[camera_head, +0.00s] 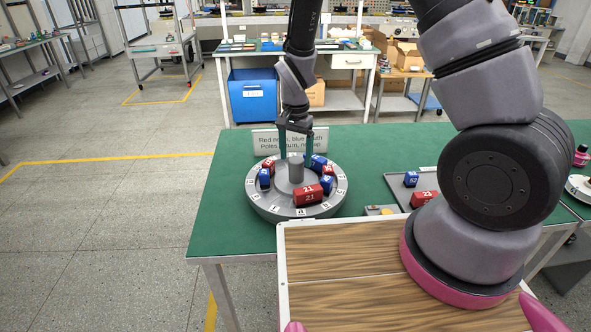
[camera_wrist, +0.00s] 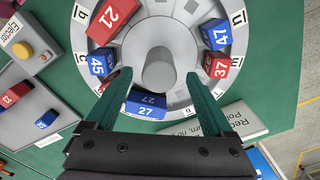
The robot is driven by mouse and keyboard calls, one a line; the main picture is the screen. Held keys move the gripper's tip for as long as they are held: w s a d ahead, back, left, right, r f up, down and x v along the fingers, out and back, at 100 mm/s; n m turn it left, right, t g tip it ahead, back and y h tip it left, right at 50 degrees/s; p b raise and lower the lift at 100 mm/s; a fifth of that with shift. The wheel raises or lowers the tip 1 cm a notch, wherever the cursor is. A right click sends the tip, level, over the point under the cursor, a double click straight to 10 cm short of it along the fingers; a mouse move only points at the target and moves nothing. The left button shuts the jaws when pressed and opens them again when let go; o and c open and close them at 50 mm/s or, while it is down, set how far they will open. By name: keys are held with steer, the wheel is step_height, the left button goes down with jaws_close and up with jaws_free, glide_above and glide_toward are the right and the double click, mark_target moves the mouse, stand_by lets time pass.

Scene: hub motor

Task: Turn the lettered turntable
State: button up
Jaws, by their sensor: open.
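The lettered turntable (camera_head: 297,208) is a grey round plate on the green table, with white letter tags around its rim and a grey hub post (camera_head: 296,168) in the middle. It also shows in the wrist view (camera_wrist: 197,99). Red block 21 (camera_head: 308,195), red block 37 (camera_wrist: 217,62) and blue blocks 45 (camera_wrist: 100,62), 47 (camera_wrist: 217,34) and 27 (camera_wrist: 147,105) sit on it around the hub. My gripper (camera_wrist: 160,82) is open over the far side of the plate. Its fingers stand on either side of blue block 27; contact cannot be told.
A sign (camera_head: 290,142) stands behind the turntable. To the right, a grey tray (camera_head: 398,188) holds blue block 52 (camera_head: 410,179) and a red block (camera_head: 424,198). A yellow button labelled Ejector (camera_wrist: 23,49) is beside the turntable. The green table (camera_head: 225,215) is bare at left.

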mark_target(296, 170)
steer(key=shift+f, duration=2.75)
jaws_close()
